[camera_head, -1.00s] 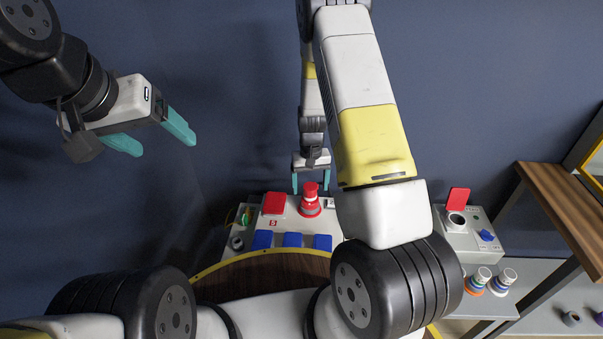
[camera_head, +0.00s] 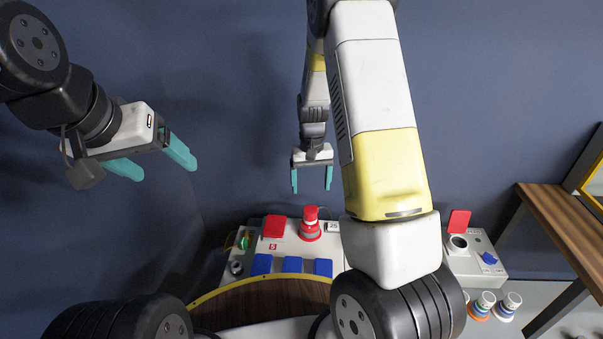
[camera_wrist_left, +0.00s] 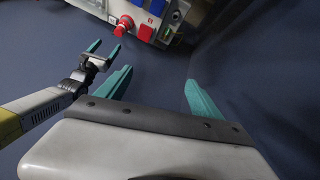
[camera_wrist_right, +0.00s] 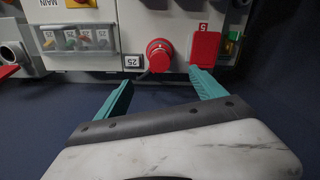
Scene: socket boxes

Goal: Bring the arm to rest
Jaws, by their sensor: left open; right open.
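My left gripper (camera_head: 158,163) is open and empty at the upper left of the head view, well apart from the socket boxes. My right gripper (camera_head: 312,180) is open and empty, above and behind the wide socket box (camera_head: 290,243). A red plug (camera_head: 310,224) stands on that box, beside a raised red lid (camera_head: 274,227). In the right wrist view the red plug (camera_wrist_right: 159,54) shows beyond the fingertips, with a gap between. The left wrist view shows the right gripper (camera_wrist_left: 104,54) and the red plug (camera_wrist_left: 122,25) near the top.
Several blue lids (camera_head: 292,264) line the wide box's front. A smaller grey box (camera_head: 471,252) with a raised red lid (camera_head: 459,221) stands at right. Loose plugs (camera_head: 495,305) stand near it. A wooden shelf (camera_head: 565,220) is at far right. The wall behind is bare.

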